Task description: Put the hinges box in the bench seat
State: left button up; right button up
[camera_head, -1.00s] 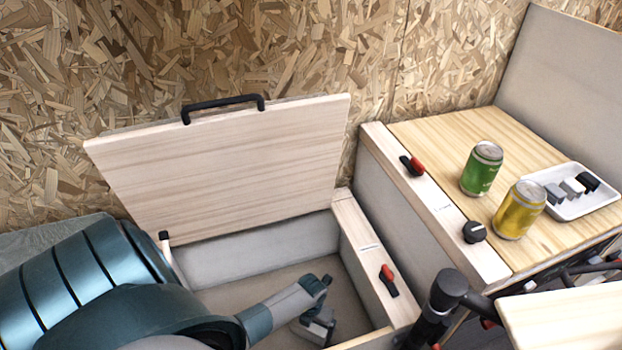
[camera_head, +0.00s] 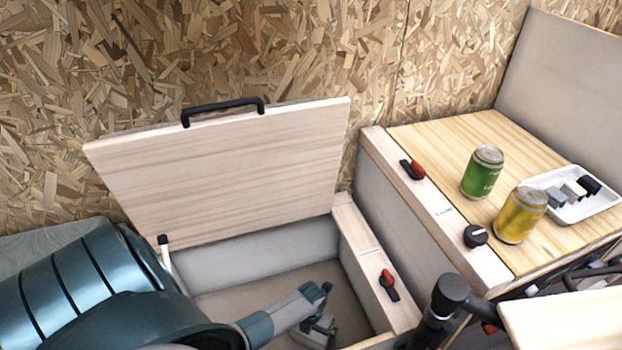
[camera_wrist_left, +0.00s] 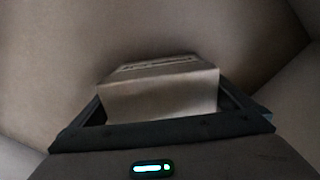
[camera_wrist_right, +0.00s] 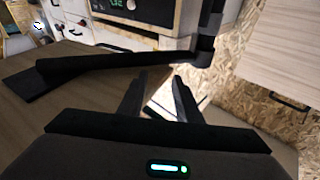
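The bench seat (camera_head: 378,270) stands open, its wooden lid (camera_head: 220,170) tilted up against the wall. My left arm reaches over the front into it, and my left gripper (camera_head: 322,318) is low inside the compartment. In the left wrist view a pale box (camera_wrist_left: 160,95), apparently the hinges box, fills the gap between the fingers of my left gripper (camera_wrist_left: 160,92). The fingers sit against its two sides. In the head view I cannot make the box out behind the gripper. My right gripper (camera_wrist_right: 160,82) is open and empty, seen only in its wrist view.
Right of the seat, a wooden-topped cabinet (camera_head: 440,140) holds a green can (camera_head: 482,172), a yellow can (camera_head: 520,214) and a white tray (camera_head: 575,208) of small blocks. A red latch (camera_head: 388,284) sits on the seat's right rim. A black post (camera_head: 447,300) stands in front.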

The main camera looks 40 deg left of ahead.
pick_arm(q)
jog(key=shift+r, duration=0.1)
pick_arm(e)
jog(key=shift+f, duration=0.1)
pick_arm(q)
jog(key=shift+r, duration=0.15)
notch_tip(320, 180, up, 5)
jog(key=shift+p, duration=1.1)
notch_tip(320, 180, up, 5)
jog(key=shift+r+p, duration=0.1)
jog(key=shift+p, duration=0.7)
jog(key=shift+r, duration=0.8)
pick_arm(e)
jog(key=s+d+f+g+h, duration=0.2)
jog(key=f+g, duration=0.6)
jog(key=f, duration=0.5)
jog(key=shift+d+f+g+h, duration=0.3)
jog(key=shift+d+h, duration=0.2)
jog(key=shift+d, duration=0.25)
jog(key=shift+s, duration=0.1)
